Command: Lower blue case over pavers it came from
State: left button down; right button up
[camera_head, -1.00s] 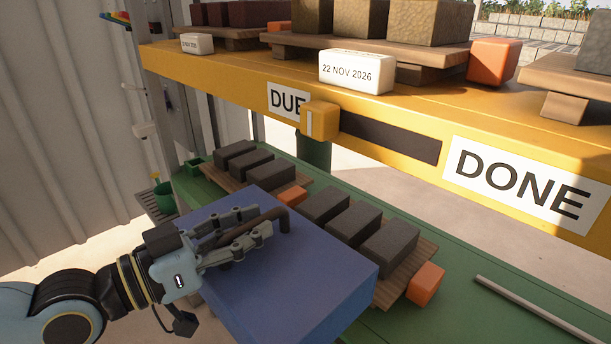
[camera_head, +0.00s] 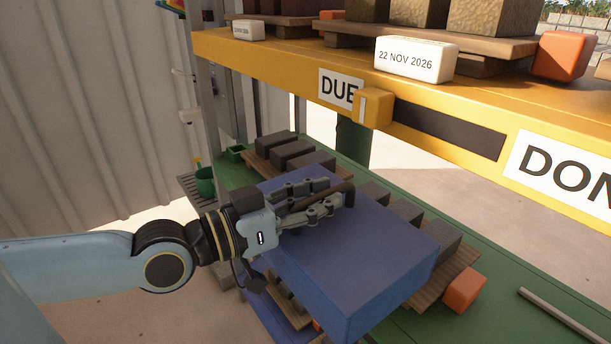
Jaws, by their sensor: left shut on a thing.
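The blue case (camera_head: 350,265) is a large box with a flat top and a dark brown handle (camera_head: 346,188). My left gripper (camera_head: 328,197) is shut on that handle from the left. The case is held over the green bench (camera_head: 500,318). It partly covers a pallet of grey pavers (camera_head: 441,237) on its right. My right gripper is out of view.
Another pallet with dark pavers (camera_head: 292,153) lies behind the case. An orange block (camera_head: 464,291) sits by the right pallet, and a pale rod (camera_head: 562,318) lies further right. A yellow shelf (camera_head: 290,75) with loaded pallets spans above the bench. A green cup (camera_head: 205,182) stands left.

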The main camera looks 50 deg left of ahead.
aim_at(363, 197)
pick_arm(q)
jog(key=shift+w+d+b, duration=0.2)
jog(key=shift+w+b, duration=0.4)
jog(key=shift+w, duration=1.65)
jog(key=shift+w+d+b, duration=0.2)
jog(key=shift+w+b, duration=0.35)
jog(key=shift+w, duration=1.7)
jog(key=w+f+b, duration=0.1)
jog(key=w+b, duration=0.1)
jog(key=w, duration=0.1)
jog(key=w+f+b, duration=0.1)
jog(key=w+b, duration=0.1)
jog(key=w, duration=0.1)
jog(key=w+f+b, duration=0.1)
jog(key=w+b, duration=0.1)
jog(key=w, duration=0.1)
jog(key=shift+d+f, duration=0.2)
jog(key=shift+d, duration=0.15)
jog(key=shift+f+b, duration=0.75)
jog(key=shift+f+b, duration=0.3)
jog(key=c, duration=1.2)
grip_release()
